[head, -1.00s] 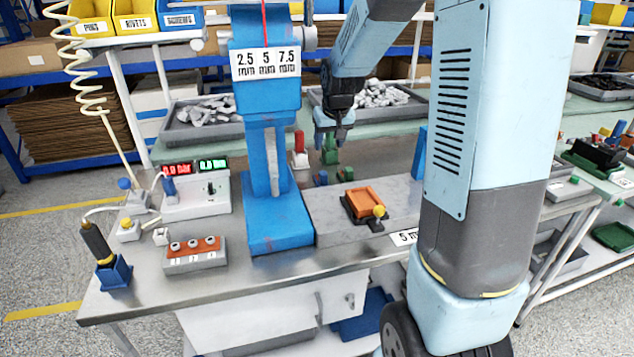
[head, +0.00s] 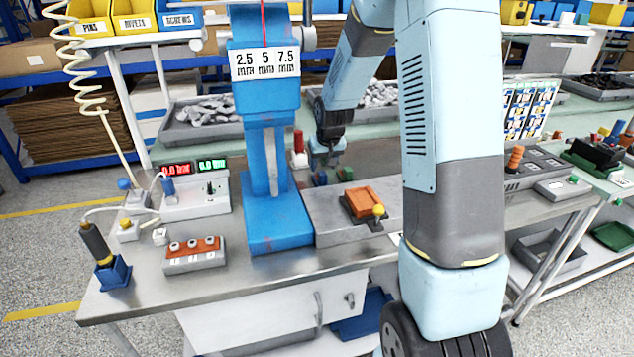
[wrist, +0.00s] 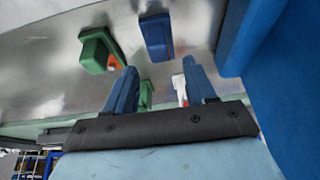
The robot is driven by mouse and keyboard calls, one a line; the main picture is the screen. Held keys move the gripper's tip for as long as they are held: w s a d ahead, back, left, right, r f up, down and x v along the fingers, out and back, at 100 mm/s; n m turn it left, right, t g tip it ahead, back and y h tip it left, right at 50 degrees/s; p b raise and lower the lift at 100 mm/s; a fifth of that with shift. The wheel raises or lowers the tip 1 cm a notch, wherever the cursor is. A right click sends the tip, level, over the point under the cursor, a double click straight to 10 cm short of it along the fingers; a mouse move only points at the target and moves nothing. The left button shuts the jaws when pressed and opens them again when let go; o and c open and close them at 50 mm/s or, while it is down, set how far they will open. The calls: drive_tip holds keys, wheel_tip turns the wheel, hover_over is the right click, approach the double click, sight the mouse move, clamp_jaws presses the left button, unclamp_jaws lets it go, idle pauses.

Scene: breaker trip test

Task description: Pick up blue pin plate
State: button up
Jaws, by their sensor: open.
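The likely blue pin plate is a small blue block (head: 320,179) on the steel bench, just right of the blue press column in the head view. In the wrist view the blue block (wrist: 157,37) lies ahead of the gap between my fingers. My gripper (head: 325,163) is just above and behind it in the head view. The fingers (wrist: 160,66) are open, with nothing held between them. A green block (wrist: 98,50) with an orange spot lies left of the blue one in the wrist view; it also shows in the head view (head: 345,173).
The blue press (head: 272,225) stands close left of my gripper. A grey fixture with an orange block (head: 362,201) and yellow knob is in front. A red upright piece (head: 299,150) is behind. Parts trays (head: 205,122) lie at the back.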

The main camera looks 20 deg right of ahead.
sight(322, 171)
drive_tip(key=x, duration=0.5)
drive_tip(key=shift+s, duration=0.25)
drive_tip(key=shift+c, duration=0.4)
drive_tip(key=c, duration=0.8)
